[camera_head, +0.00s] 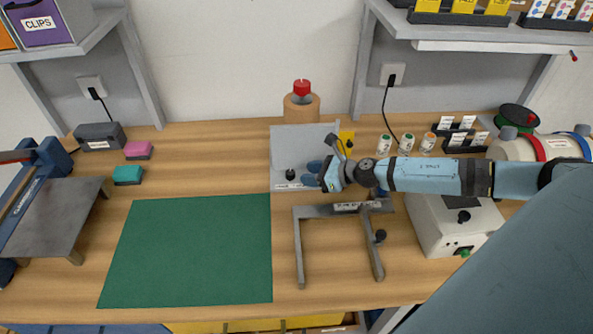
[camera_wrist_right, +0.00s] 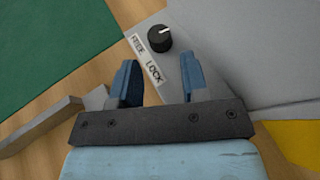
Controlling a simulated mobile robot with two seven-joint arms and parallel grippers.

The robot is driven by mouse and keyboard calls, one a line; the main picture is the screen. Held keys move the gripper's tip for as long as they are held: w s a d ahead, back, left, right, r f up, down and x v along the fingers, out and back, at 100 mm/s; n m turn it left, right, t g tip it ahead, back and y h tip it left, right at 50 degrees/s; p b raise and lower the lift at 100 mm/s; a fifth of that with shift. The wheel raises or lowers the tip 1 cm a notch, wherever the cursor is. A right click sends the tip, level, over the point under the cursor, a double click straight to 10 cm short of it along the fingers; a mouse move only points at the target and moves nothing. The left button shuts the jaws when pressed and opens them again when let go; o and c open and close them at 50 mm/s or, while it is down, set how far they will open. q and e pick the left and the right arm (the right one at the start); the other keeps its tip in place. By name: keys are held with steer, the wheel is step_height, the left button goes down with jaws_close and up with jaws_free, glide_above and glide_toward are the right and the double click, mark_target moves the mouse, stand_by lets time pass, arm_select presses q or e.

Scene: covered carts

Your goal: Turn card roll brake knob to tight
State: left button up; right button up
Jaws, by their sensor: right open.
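A black knob (camera_wrist_right: 157,38) with a white pointer line sits on a grey plate. Beside it a white label (camera_wrist_right: 145,62) reads FREE and LOCK; the pointer is aimed at neither word. The knob also shows in the head view (camera_head: 290,175). My right gripper (camera_head: 310,173) is open and empty just right of this knob; in the right wrist view its fingertips (camera_wrist_right: 160,72) point toward the knob, which is beyond them and not between them. A brown card roll (camera_head: 302,109) stands upright at the back with a red knob (camera_head: 302,87) on top. My left gripper is out of view.
A grey bracket (camera_head: 299,255) with a side knob stands below my right arm. A white box (camera_head: 436,226) with knobs is to its right. Small jars (camera_head: 406,144) stand behind the arm. A green mat (camera_head: 195,250) lies clear at left.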

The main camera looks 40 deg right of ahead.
mark_target(296, 181)
steer(key=p+x, duration=0.1)
steer(key=x, duration=0.4)
steer(key=shift+s, duration=0.1)
